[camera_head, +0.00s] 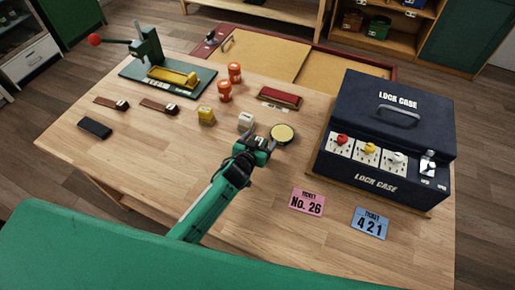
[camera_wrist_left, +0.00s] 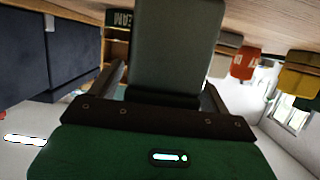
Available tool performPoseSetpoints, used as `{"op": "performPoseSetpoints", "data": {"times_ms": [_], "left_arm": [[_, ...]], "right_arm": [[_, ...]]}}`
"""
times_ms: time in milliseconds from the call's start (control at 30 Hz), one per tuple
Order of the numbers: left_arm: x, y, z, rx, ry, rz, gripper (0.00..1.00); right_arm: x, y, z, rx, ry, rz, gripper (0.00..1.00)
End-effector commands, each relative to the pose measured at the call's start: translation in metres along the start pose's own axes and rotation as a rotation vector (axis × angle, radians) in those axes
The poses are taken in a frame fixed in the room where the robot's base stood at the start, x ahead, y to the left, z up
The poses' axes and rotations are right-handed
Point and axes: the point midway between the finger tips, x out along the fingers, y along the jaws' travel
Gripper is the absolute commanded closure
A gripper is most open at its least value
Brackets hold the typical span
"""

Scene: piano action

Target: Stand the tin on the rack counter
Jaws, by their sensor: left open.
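A low round tin (camera_head: 282,134) with a dark rim and pale yellow top stands on the table, left of the lock case. My left gripper (camera_head: 259,143) is open, low over the table, just left of the tin. In the left wrist view, a large dark grey block (camera_wrist_left: 175,50) fills the space between the fingers; I cannot tell what it is or whether it is touched. A wooden rack (camera_head: 375,25) stands at the back, beyond a red-edged tan surface (camera_head: 262,55). Which surface is the rack counter is unclear. My right gripper is not in view.
The dark lock case (camera_head: 385,135) stands at the right. A green press (camera_head: 165,72) stands far left. Pink (camera_head: 307,202) and blue (camera_head: 370,223) tickets lie in front.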

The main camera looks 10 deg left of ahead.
Motion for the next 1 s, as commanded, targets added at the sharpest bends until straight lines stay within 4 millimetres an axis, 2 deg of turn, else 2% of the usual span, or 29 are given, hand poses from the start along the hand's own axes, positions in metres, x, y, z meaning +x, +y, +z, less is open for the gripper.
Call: {"op": "performPoseSetpoints", "data": {"times_ms": [167, 400, 467, 767, 1000], "left_arm": [[0.000, 0.000, 0.000, 0.000, 0.000, 0.000, 0.20], [0.000, 0.000, 0.000, 0.000, 0.000, 0.000, 0.67], [0.000, 0.000, -0.001, 0.000, 0.002, 0.000, 0.76], [-0.001, 0.000, -0.003, 0.001, 0.003, 0.000, 0.76], [-0.007, -0.001, -0.025, 0.002, 0.006, 0.000, 0.76]], "right_arm": [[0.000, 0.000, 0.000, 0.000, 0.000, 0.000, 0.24], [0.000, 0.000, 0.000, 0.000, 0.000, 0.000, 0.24], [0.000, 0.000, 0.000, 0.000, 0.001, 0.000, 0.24], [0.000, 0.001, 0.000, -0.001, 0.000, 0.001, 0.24], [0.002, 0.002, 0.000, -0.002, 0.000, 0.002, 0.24]]}}
